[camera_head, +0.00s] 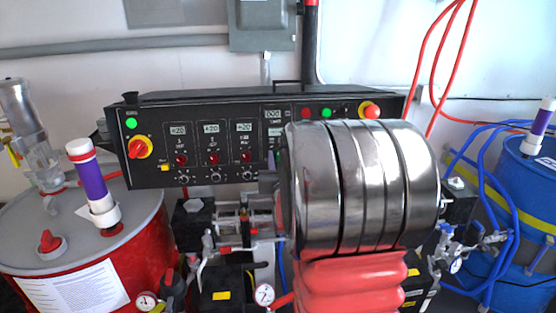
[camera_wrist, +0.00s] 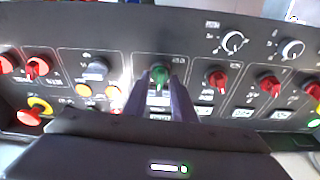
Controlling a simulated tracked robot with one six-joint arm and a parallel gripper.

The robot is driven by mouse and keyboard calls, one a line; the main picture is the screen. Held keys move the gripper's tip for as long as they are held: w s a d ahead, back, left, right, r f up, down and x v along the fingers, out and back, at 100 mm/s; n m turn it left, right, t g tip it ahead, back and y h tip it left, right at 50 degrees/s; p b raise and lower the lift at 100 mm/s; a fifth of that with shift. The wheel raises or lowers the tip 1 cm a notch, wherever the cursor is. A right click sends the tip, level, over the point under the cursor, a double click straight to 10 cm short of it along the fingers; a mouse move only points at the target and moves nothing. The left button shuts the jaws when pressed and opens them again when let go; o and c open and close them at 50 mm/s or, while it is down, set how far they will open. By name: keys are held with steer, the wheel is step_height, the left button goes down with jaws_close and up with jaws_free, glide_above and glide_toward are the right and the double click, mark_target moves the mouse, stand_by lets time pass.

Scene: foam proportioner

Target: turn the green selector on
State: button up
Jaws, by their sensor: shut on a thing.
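The green selector (camera_wrist: 160,74) is a small knob on the black control panel, near the middle of the wrist view. My gripper (camera_wrist: 161,84) reaches up to it from below in that view. Its two dark purple-grey fingers are shut on the knob, one on each side. The knob's lower part and its markings are partly covered, so I cannot read its position. In the head view the black control panel (camera_head: 145,112) stands against the wall, and the selector is hidden there.
Red knobs (camera_wrist: 216,78) sit to the right of the green selector, and a grey knob (camera_wrist: 97,70) to the left. A red emergency stop (camera_wrist: 29,117) is at far left. A red drum (camera_head: 145,245) stands left, a blue drum (camera_head: 520,180) with hoses right.

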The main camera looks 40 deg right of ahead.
steer(key=m, duration=0.2)
steer(key=m+g, duration=0.1)
steer(key=m, duration=0.2)
steer(key=shift+a+f+m+h, duration=0.1)
steer(key=shift+f+m+h, duration=0.2)
steer(key=shift+m+h, duration=0.1)
steer(key=shift+g, duration=0.3)
steer(key=o, duration=0.6)
steer(key=shift+r, duration=0.1)
steer(key=shift+o, duration=0.3)
steer(key=shift+r, duration=0.1)
